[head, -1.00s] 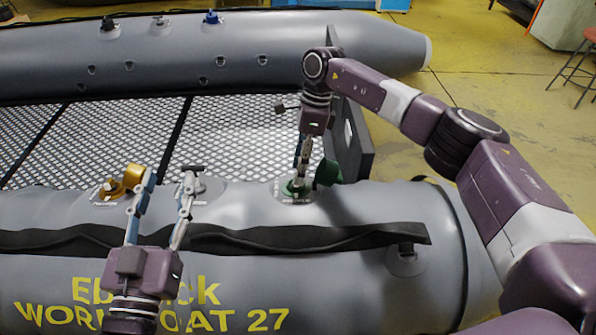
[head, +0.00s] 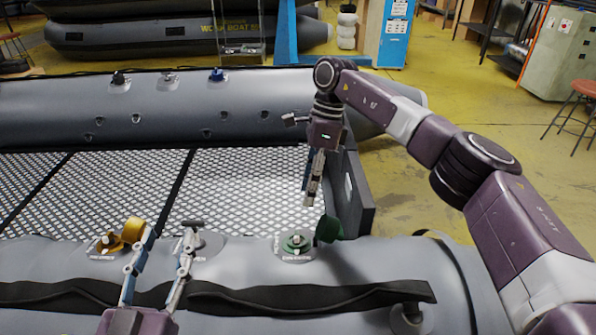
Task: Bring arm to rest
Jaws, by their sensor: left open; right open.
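My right gripper (head: 311,203) is open and empty, pointing down above the near tube of the grey boat (head: 375,262). It hangs a little above and beyond the green valve (head: 294,242), apart from it. The green cap (head: 328,229) stands open beside that valve. My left gripper (head: 167,238) is open at the lower left. Its fingers reach up between the yellow valve (head: 110,241) with its yellow cap (head: 134,230) and the dark-handled valve (head: 195,236). Whether the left fingers touch either valve I cannot tell.
The far tube (head: 170,105) carries black, grey and blue valves. A grating floor (head: 235,185) lies between the tubes, ending at a dark transom (head: 352,195). A black strap (head: 310,298) runs along the near tube. Yellow floor at right is open up to a red stool (head: 575,105).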

